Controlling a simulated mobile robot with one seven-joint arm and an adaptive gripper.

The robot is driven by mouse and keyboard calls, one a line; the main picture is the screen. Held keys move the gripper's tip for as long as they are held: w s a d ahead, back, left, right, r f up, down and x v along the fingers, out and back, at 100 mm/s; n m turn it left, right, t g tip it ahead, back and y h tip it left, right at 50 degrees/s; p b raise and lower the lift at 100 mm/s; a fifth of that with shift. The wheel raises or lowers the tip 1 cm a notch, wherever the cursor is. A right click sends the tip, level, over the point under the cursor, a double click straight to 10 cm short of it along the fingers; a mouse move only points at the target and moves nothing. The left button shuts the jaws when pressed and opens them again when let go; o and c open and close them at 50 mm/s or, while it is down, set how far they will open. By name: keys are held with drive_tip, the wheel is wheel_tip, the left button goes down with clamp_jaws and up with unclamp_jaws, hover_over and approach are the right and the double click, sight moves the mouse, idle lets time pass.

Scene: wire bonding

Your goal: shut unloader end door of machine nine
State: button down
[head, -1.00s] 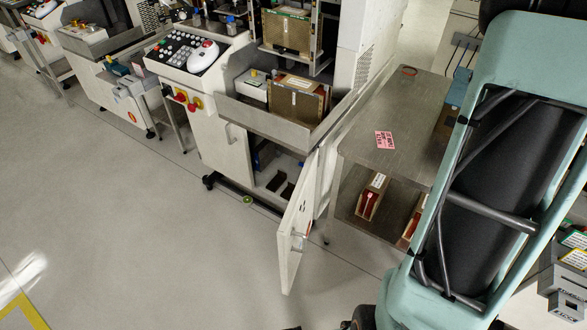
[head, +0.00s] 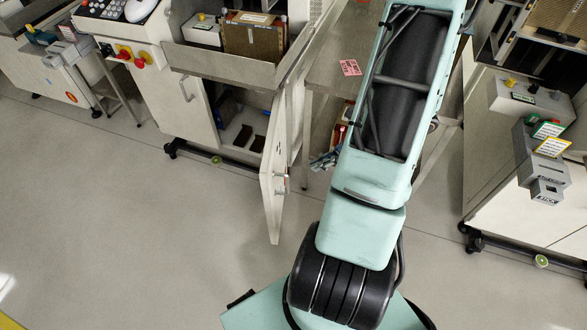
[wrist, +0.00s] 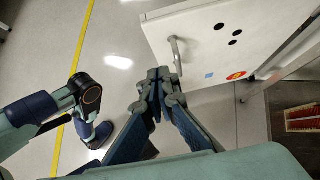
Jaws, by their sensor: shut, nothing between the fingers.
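A white cabinet door (head: 273,180) stands swung open at the lower front of a machine, seen nearly edge-on in the head view. A latch (head: 281,184) shows on its edge side. Behind it the cabinet opening (head: 238,130) shows a dark interior. In the wrist view a white door panel (wrist: 215,62) fills the upper right, with a grey bar handle (wrist: 175,52), dark holes and an orange sticker. My gripper (wrist: 164,74) is shut and empty, its tips close to the handle's lower end; contact cannot be told.
A grey metal table (head: 335,45) with a pink label stands right of the door. Magazines (wrist: 302,118) show on its lower shelf. Another machine (head: 520,190) stands at right. The floor (head: 130,210) in front and left of the door is clear.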

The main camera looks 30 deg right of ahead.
sight(271, 179)
drive_tip(key=x, duration=0.3)
drive_tip(key=b+x, duration=0.1)
drive_tip(key=x, duration=0.3)
drive_tip(key=a+r+b+x, duration=0.1)
drive_tip(key=x, duration=0.2)
drive_tip(key=shift+w+a+f, duration=0.15)
drive_tip(key=shift+w, duration=0.35)
drive_tip(key=shift+w+a, duration=0.55)
drive_tip(key=shift+a, duration=0.05)
drive_tip(key=shift+a, duration=0.1)
